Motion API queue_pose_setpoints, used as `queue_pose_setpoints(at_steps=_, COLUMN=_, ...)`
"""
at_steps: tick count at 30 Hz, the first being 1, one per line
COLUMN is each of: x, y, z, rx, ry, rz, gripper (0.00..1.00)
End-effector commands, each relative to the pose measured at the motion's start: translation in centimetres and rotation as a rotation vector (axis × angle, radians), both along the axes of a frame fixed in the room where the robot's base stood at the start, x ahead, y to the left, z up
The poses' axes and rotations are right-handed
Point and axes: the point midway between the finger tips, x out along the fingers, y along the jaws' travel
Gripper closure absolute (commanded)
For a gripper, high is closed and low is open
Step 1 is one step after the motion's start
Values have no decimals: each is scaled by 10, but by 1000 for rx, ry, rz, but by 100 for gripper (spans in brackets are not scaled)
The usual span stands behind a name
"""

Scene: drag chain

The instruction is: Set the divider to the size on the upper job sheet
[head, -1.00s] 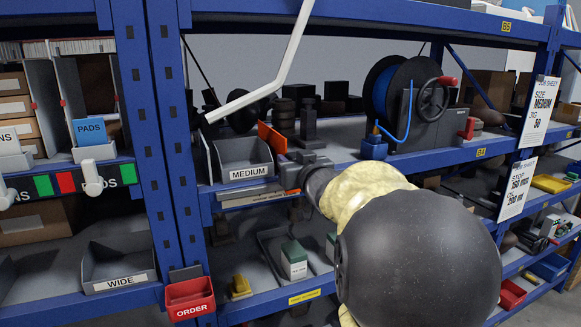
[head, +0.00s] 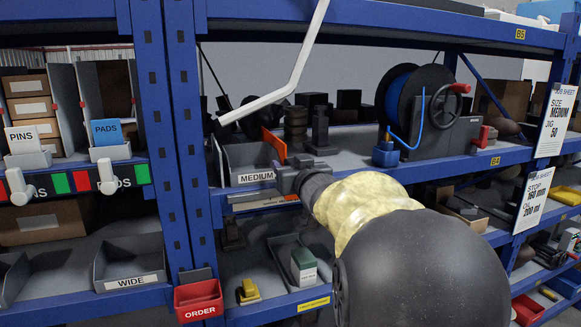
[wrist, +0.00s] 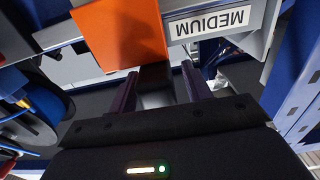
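The orange divider (head: 275,146) stands upright at the right end of the grey bin labelled MEDIUM (head: 250,157). In the wrist view the divider (wrist: 118,30) is just beyond my fingers, beside the MEDIUM label (wrist: 211,22). My gripper (wrist: 160,82) is open, its two fingers on either side of a dark block below the divider. I cannot tell whether they touch it. In the head view my gripper (head: 284,178) is at the bin's front right corner, its fingertips hard to make out. The upper job sheet (head: 556,118) reads SIZE MEDIUM, JIG 50.
The lower job sheet (head: 533,200) reads STOP 160 mm, OIL 200 ml. A bin labelled WIDE (head: 130,267) and a red ORDER box (head: 198,300) are at lower left. A blue reel (head: 405,95) stands right of the divider. A white bent bar (head: 290,75) hangs above.

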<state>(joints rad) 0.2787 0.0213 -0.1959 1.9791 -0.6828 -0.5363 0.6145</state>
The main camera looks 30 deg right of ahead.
Motion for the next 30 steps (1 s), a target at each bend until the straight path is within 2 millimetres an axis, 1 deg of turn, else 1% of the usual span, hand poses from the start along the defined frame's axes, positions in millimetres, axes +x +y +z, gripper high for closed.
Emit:
queue_pose_setpoints(at_steps=5, x=-2, y=1, z=-1, rx=0, ry=0, rz=1, gripper=51)
queue_pose_setpoints(at_steps=8, x=-8, y=2, z=-1, rx=0, ry=0, rz=0, gripper=51)
queue_pose_setpoints(at_steps=10, x=-15, y=2, z=-1, rx=1, ry=0, rz=0, gripper=51)
queue_pose_setpoints(at_steps=24, x=-88, y=14, z=-1, rx=0, ry=-2, rz=1, gripper=51)
queue_pose_setpoints(at_steps=30, x=-115, y=18, z=-1, rx=0, ry=-2, rz=1, gripper=51)
